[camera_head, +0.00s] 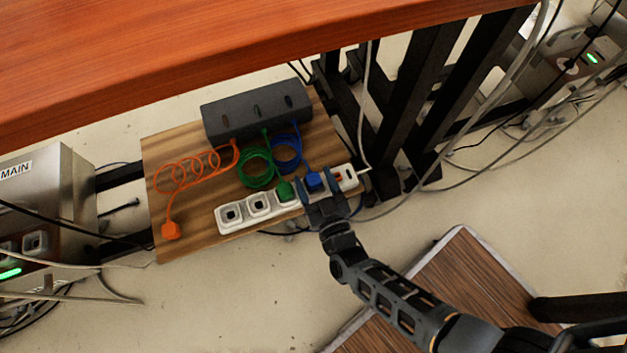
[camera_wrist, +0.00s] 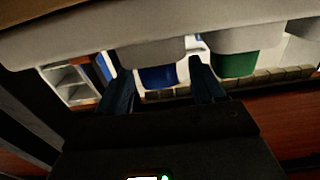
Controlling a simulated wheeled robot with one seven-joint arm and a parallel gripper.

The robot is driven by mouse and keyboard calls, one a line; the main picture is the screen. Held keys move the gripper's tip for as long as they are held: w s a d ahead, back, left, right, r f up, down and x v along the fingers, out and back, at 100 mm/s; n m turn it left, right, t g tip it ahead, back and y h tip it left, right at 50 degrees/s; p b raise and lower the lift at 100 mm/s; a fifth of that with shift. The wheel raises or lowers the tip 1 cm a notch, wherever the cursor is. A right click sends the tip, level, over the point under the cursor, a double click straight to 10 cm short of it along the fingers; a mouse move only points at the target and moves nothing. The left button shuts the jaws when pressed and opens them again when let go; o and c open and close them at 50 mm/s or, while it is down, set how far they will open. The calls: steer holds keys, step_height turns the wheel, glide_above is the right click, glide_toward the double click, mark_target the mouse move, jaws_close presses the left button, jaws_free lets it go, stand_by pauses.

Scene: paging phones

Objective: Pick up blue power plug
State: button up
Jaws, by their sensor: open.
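The blue power plug (camera_head: 314,181) sits in the white power strip (camera_head: 259,216), toward its right end. In the wrist view the blue plug (camera_wrist: 158,77) shows between my fingers, partly cut off by a pale shape above it. My gripper (camera_head: 316,186) is open, with one finger on each side of the blue plug. In the wrist view my gripper (camera_wrist: 160,85) also has its dark fingers apart. I cannot tell whether either finger touches the plug. A green plug (camera_head: 285,191) sits in the strip just to the left; it also shows in the wrist view (camera_wrist: 235,64).
An orange plug (camera_head: 171,231) lies on the wooden board (camera_head: 190,242) with its coiled cord. A dark box (camera_head: 257,110) with green and blue cords stands at the board's back. A red-brown tabletop (camera_head: 200,55) hangs above. Black table legs (camera_head: 410,95) stand to the right.

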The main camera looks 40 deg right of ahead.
mark_target(314, 174)
steer(key=x, duration=0.2)
steer(key=shift+w+d, duration=0.1)
steer(key=shift+w, duration=0.15)
steer(key=shift+c, duration=0.2)
steer(key=c, duration=1)
steer(key=shift+c, duration=0.2)
steer(key=shift+r+p, duration=0.3)
steer(key=shift+r, duration=0.3)
steer(key=r+p, duration=0.1)
steer(key=r, duration=0.1)
steer(key=r+p, duration=0.1)
steer(key=r, duration=0.1)
steer(key=shift+s+d+p, duration=0.2)
steer(key=shift+s+p, duration=0.05)
steer(key=shift+p, duration=0.1)
steer(key=s+d+r+p, duration=0.4)
steer(key=s+d+r, duration=0.2)
steer(key=s+d, duration=0.1)
steer(key=shift+s+d, duration=0.35)
steer(key=shift+d, duration=0.15)
